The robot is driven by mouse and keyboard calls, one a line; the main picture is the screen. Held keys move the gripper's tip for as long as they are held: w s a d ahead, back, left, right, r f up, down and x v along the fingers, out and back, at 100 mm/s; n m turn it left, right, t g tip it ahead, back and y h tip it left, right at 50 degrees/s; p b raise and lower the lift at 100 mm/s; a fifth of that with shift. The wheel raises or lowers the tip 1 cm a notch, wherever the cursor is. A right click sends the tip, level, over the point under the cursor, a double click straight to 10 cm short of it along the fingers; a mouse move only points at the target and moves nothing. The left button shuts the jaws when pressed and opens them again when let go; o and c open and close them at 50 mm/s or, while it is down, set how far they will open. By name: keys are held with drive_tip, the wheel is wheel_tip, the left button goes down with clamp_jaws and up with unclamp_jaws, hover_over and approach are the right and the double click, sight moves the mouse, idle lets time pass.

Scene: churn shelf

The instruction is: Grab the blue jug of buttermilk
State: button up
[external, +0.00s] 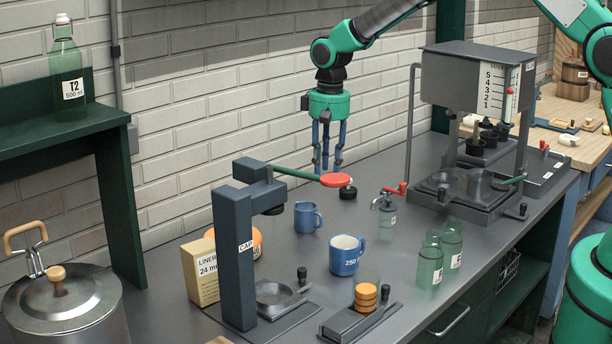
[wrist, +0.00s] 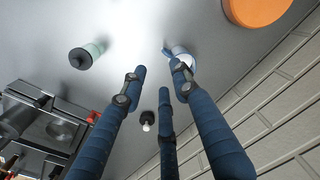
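In the external view a small plain blue jug (external: 307,217) with a handle stands upright on the grey counter. A larger blue vessel (external: 347,256) with a handle, a white interior and a "250" mark stands in front of it. I cannot tell which holds buttermilk. My gripper (external: 328,168) hangs fingers down above the back of the counter, higher than the small jug and apart from it. In the wrist view its blue fingers (wrist: 158,79) are spread with nothing between them. A pale and blue vessel (wrist: 181,57) is partly hidden behind the right finger.
A red-topped lever (external: 334,180) reaches out from the dark capping stand (external: 232,255), near the small jug. An orange item and a cardboard box (external: 201,272) stand left. The brick wall is close behind.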

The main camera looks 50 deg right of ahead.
sight(321, 216)
drive_tip(key=shift+w+a+f, duration=0.2)
drive_tip(key=shift+w+f, duration=0.3)
drive_tip(key=shift+f, duration=0.35)
drive_tip(key=shift+a+f, duration=0.1)
drive_tip(key=shift+f, duration=4.05)
drive_tip(key=shift+a+f+b, duration=0.1)
drive_tip(key=shift+f+b, duration=0.25)
drive_tip(key=shift+f, duration=2.4)
clamp_jaws()
